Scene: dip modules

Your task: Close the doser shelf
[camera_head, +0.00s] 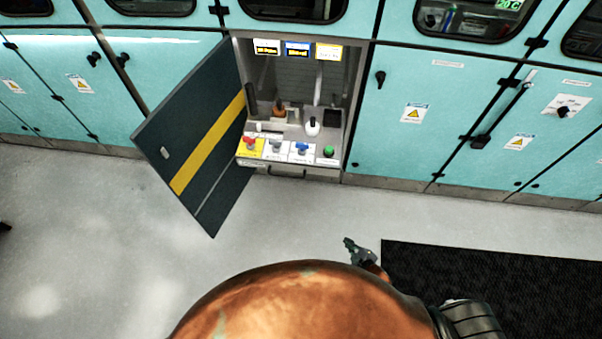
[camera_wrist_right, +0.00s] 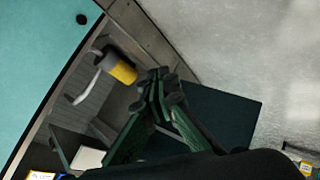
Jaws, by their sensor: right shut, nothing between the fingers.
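The doser shelf (camera_head: 276,163) is at the bottom of an open cabinet bay in the head view. Its top carries coloured panels with red, grey, blue and green knobs, and a dark bar handle (camera_head: 288,172) is on its front. I cannot tell exactly how far the shelf sticks out. My right gripper (camera_head: 350,245) is in front of and below the shelf to the right, apart from it. In the right wrist view its fingertips (camera_wrist_right: 163,88) are together and empty. My left gripper is not in view.
A dark cabinet door (camera_head: 222,130) with a yellow stripe stands open left of the bay. Closed turquoise cabinets (camera_head: 418,110) line both sides. A white bottle (camera_head: 312,127) stands inside the bay. A black mat (camera_head: 480,290) lies at right.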

